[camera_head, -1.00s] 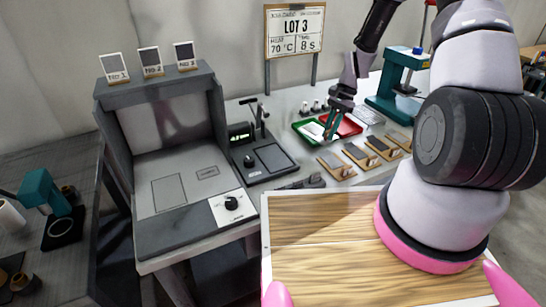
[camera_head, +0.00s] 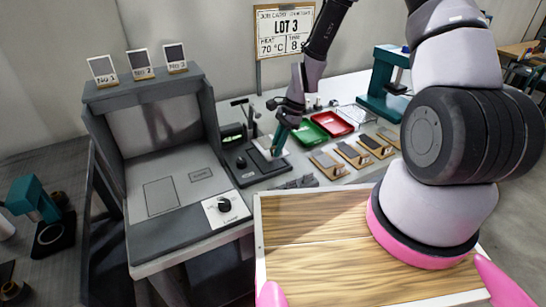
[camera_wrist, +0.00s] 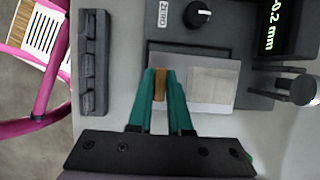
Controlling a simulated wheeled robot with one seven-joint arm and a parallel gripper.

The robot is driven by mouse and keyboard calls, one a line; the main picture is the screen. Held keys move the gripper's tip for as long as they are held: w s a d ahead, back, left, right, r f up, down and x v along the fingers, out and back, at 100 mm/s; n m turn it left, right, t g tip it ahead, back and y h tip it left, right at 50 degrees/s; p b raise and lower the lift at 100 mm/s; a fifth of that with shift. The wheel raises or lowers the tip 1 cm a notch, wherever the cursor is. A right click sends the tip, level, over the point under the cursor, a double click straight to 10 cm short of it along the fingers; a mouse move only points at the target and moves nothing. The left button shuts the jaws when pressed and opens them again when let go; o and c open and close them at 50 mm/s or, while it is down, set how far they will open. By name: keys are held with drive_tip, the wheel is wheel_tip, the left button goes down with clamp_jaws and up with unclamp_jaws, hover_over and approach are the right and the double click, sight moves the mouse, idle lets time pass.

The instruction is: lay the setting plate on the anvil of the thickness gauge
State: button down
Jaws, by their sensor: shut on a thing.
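My gripper (camera_wrist: 161,85) is shut on the brown grip (camera_wrist: 160,84) of the setting plate, which sits between its teal fingers. The setting plate (camera_wrist: 190,103) is thin and grey, with a paler square on its right part. It lies over the anvil (camera_wrist: 186,49), a dark square pad on the thickness gauge (camera_head: 241,177); I cannot tell whether they touch. In the head view my gripper (camera_head: 277,152) is over the gauge's pad, and the plate (camera_head: 266,143) shows partly behind the fingers. The gauge's display (camera_wrist: 283,25) reads about -0.2 mm.
The gauge's knob (camera_wrist: 198,14) and its post (camera_wrist: 298,90) stand close to the plate. A dark slotted block (camera_wrist: 93,62) is at the left. A green tray (camera_head: 309,133), a red tray (camera_head: 333,123) and several wooden-based samples (camera_head: 328,163) lie to the gauge's right.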

drive_tip(key=shift+s+a, duration=0.2)
drive_tip(key=shift+a, duration=0.2)
drive_tip(key=shift+a+f, duration=0.15)
drive_tip(key=shift+f, duration=0.75)
drive_tip(key=shift+a+f, duration=0.1)
drive_tip(key=shift+f, duration=0.75)
drive_tip(key=shift+f, duration=0.1)
drive_tip(key=c, duration=0.8)
unclamp_jaws()
drive_tip(key=shift+c, duration=0.2)
drive_tip(key=v, duration=1.2)
drive_tip(key=shift+r, duration=0.2)
